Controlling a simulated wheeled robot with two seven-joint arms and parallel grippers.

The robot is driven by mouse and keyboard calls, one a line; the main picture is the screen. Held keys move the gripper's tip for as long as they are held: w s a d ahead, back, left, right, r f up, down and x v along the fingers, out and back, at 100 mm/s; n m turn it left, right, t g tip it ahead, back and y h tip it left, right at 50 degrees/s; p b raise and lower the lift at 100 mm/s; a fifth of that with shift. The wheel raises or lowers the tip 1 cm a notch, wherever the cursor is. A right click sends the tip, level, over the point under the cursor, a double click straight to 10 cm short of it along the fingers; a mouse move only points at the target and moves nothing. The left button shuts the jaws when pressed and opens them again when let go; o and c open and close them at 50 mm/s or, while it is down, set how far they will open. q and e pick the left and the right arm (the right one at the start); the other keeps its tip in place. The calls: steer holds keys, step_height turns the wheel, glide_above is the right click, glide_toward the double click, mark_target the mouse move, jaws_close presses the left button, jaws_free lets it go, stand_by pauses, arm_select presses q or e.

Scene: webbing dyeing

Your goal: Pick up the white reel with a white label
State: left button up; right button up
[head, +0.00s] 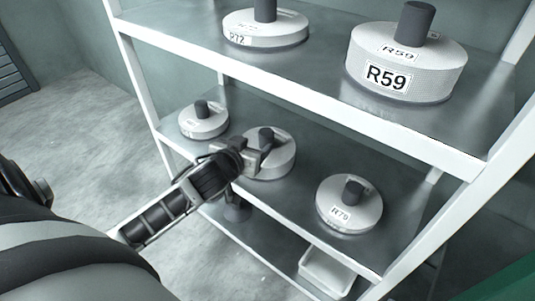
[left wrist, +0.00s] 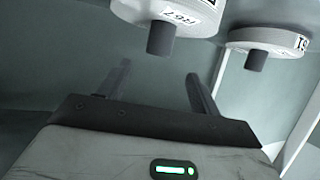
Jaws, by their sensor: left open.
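Several white reels with dark hubs and white labels are in view, so I cannot tell which one is meant. My left gripper (head: 254,150) is at the middle reel (head: 277,166) on the lower shelf, partly covering it. In the left wrist view, my open, empty fingers (left wrist: 158,72) point toward the dark hub of a labelled reel (left wrist: 185,18), which appears just beyond the tips. Another labelled reel (left wrist: 272,38) is to its right. On the lower shelf, a reel (head: 203,122) stands to the left and the R79 reel (head: 350,205) to the right. My right gripper is not in view.
The upper shelf (head: 290,65) holds the R72 reel (head: 272,30) and the larger R59 reel (head: 408,62), above the lower reels. White posts (head: 137,75) frame the rack. A white bin (head: 327,272) is below the lower shelf. Floor (head: 75,130) at left is clear.

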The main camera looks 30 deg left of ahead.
mark_target(264, 136)
arm_select(q)
steer(key=b+x, duration=0.1)
steer(key=x, duration=0.3)
steer(key=shift+w+f, duration=0.2)
steer(key=shift+w, duration=0.15)
steer(key=b+x, duration=0.1)
steer(key=x, duration=0.3)
steer(key=shift+f+b, duration=0.2)
steer(key=shift+b, duration=0.1)
steer(key=shift+w+f, duration=0.1)
steer(key=shift+w, duration=0.45)
jaws_close()
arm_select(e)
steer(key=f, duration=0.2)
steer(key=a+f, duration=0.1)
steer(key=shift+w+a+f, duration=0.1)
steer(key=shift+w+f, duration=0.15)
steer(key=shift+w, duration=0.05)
